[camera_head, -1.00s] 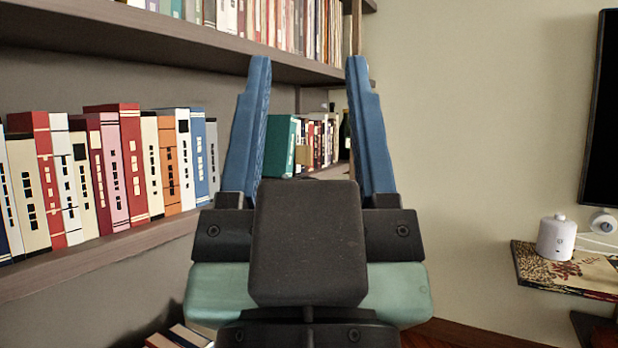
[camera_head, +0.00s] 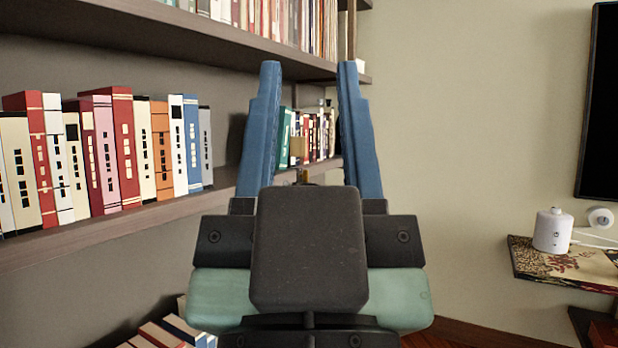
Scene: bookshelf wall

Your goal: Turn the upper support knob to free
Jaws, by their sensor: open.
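My gripper (camera_head: 308,75) is in the middle of the view, its two blue fingers open and pointing away from me with nothing held between them. A small brass-coloured piece (camera_head: 302,176) shows low between the fingers, near the far shelf edge. It may be the upper support knob, but it is too small and too much covered by my gripper body to tell its form or turn. No other support knob can be made out.
A row of books (camera_head: 125,150) stands on the middle shelf (camera_head: 110,228) at left. More books (camera_head: 318,132) stand farther back behind the fingers. An upper shelf (camera_head: 170,35) runs above. At right, a white device (camera_head: 552,230) sits on a small shelf. The beige wall (camera_head: 470,130) is bare.

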